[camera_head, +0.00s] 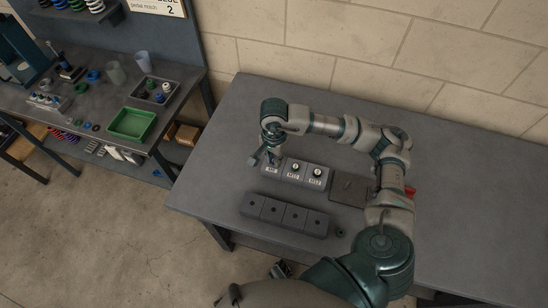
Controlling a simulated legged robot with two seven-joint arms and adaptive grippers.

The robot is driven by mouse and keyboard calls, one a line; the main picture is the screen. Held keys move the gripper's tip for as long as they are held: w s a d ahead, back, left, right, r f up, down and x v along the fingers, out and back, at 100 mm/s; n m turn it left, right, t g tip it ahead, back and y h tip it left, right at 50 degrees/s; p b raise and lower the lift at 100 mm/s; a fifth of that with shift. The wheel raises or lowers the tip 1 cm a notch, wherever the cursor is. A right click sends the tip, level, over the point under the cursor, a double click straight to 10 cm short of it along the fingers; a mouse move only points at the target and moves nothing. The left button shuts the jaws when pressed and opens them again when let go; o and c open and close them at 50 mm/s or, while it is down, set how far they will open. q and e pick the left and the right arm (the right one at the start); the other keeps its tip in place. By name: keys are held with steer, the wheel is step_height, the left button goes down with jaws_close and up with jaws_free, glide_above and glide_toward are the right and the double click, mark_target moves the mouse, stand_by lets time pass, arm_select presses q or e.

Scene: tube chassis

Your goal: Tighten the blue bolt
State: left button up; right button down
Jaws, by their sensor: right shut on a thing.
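A grey block with three sections (292,173) stands on the grey table. Its middle and right sections each bear a pale bolt head, and all three have white labels. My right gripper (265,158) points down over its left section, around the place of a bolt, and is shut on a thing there. The fingers cover most of that thing, so its blue colour does not show clearly. I take it for the blue bolt by its place. My left gripper does not show.
A dark block with several holes (284,214) lies in front. A dark flat plate (349,189) lies right of the labelled block, and a small dark ring (340,233) near the front. A side bench holds a green tray (131,123).

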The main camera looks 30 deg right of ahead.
steer(key=shift+w, duration=0.1)
steer(key=shift+m, duration=1)
steer(key=c, duration=1.5)
jaws_free()
steer(key=shift+m, duration=0.5)
steer(key=o, duration=0.5)
steer(key=shift+d+f, duration=0.1)
steer(key=shift+c, duration=0.2)
step_height(320, 180, up, 12)
